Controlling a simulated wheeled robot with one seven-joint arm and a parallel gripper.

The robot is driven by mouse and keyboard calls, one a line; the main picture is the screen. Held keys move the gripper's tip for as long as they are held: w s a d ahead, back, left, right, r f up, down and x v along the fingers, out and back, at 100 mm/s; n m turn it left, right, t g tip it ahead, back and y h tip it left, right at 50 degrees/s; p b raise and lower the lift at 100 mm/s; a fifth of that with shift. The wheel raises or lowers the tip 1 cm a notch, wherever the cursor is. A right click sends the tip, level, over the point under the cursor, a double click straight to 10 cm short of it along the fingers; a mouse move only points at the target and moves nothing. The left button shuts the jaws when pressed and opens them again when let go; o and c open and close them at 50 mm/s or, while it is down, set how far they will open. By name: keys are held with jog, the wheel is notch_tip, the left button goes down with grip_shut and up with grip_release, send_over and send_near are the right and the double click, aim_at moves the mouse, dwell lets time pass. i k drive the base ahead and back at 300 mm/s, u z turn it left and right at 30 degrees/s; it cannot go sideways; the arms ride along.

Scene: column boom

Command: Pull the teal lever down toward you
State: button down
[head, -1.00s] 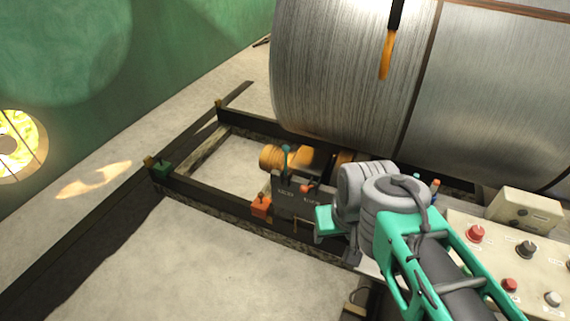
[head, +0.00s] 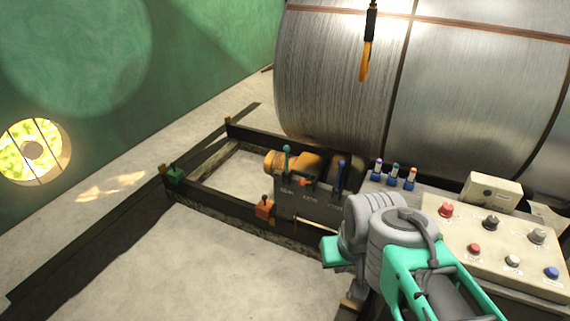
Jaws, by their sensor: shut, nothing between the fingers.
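The teal lever (head: 287,157) stands upright at the left end of a dark lever box (head: 310,203), with a round knob on top. A short orange-red lever (head: 305,182) and a taller dark blue lever (head: 341,176) stand to its right on the same box. My gripper (head: 332,251) shows only in part, as a teal block at the end of my arm. It is below and right of the teal lever, apart from it. It is shut and holds nothing; its fingertips are not clearly visible.
A control panel (head: 485,262) with several knobs is at the right, behind my arm. Small coloured toggles (head: 394,174) stand behind the arm. A big metal drum (head: 335,75) fills the back, with an orange hook-like piece (head: 364,62) hanging before it. The floor at left is open.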

aim_at(286, 148)
jog(key=u, duration=0.35)
jog(key=i, duration=0.4)
jog(key=u, duration=1)
jog(key=i, duration=1.05)
jog(key=u, duration=0.5)
jog(key=i, duration=1.15)
jog(key=z, duration=1.05)
jog(key=i, duration=1.1)
jog(key=z, duration=0.95)
